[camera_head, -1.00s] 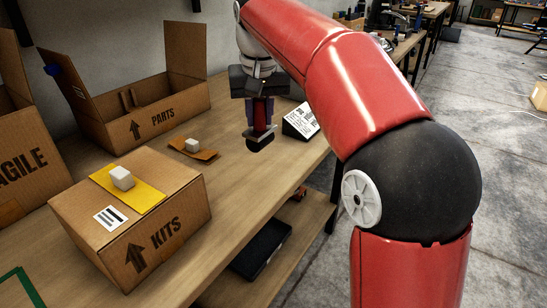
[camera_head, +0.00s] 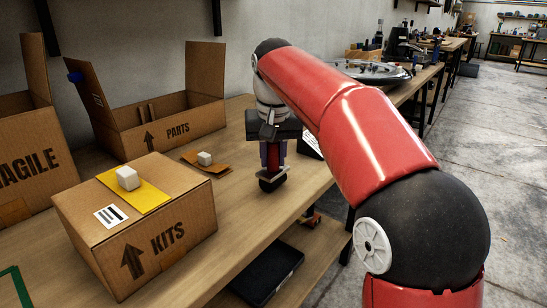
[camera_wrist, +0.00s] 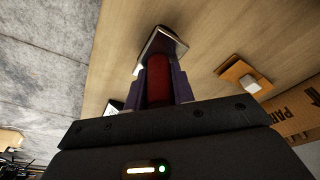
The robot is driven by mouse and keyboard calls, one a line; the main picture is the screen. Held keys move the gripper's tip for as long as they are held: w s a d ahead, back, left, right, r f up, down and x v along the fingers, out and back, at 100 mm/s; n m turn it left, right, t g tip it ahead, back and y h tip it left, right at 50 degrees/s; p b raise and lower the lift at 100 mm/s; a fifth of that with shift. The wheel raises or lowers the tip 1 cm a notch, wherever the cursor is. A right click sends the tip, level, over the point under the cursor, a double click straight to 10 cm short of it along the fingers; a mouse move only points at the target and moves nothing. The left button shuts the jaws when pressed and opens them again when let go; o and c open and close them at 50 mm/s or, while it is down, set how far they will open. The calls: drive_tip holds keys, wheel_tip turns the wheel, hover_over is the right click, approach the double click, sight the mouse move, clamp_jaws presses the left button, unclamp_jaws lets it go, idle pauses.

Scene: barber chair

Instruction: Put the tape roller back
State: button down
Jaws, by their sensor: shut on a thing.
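The tape roller has a red handle and a dark head (camera_head: 272,183), with the head hanging down. My gripper (camera_head: 273,156) is shut on its red handle and points down over the wooden bench, right of the PARTS box. I cannot tell whether the roller touches the bench. In the wrist view the red handle (camera_wrist: 158,80) sits between the two purple fingers of my gripper (camera_wrist: 160,88), with the roller's head beyond the fingertips. My arm hides part of the bench behind it.
The closed KITS box (camera_head: 190,205) carries a yellow sheet (camera_head: 150,194) with a white block (camera_head: 128,178). The open PARTS box (camera_head: 200,115) stands behind; a small block (camera_head: 205,158) lies on brown card. A green outline (camera_head: 12,272) shows at the near left. A white labelled item (camera_head: 310,145) is partly hidden.

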sight(274, 174)
drive_tip(key=shift+f, duration=0.15)
drive_tip(key=c, duration=1.2)
unclamp_jaws()
drive_tip(key=r+p, duration=0.1)
drive_tip(key=r, duration=0.3)
drive_tip(key=s+r+p, duration=0.1)
drive_tip(key=r, duration=0.3)
drive_tip(key=s+r+p, duration=0.1)
drive_tip(key=r+p, duration=0.1)
drive_tip(key=r, duration=0.2)
drive_tip(key=shift+s+d+r, duration=0.1)
drive_tip(key=shift+s, duration=0.05)
drive_tip(key=s+d+f+t, duration=0.2)
drive_tip(key=s+d+f, duration=0.5)
drive_tip(key=s+d, duration=0.45)
drive_tip(key=shift+m+t, duration=0.6)
drive_tip(key=shift+t, duration=0.1)
drive_tip(key=s+d+f, duration=0.1)
drive_tip(key=s+f, duration=0.3)
drive_tip(key=s+d+f, duration=0.1)
drive_tip(key=s+f, duration=0.3)
drive_tip(key=f, duration=0.1)
drive_tip(key=s+d+f, duration=0.2)
drive_tip(key=s+f, duration=0.3)
drive_tip(key=shift+f, duration=0.2)
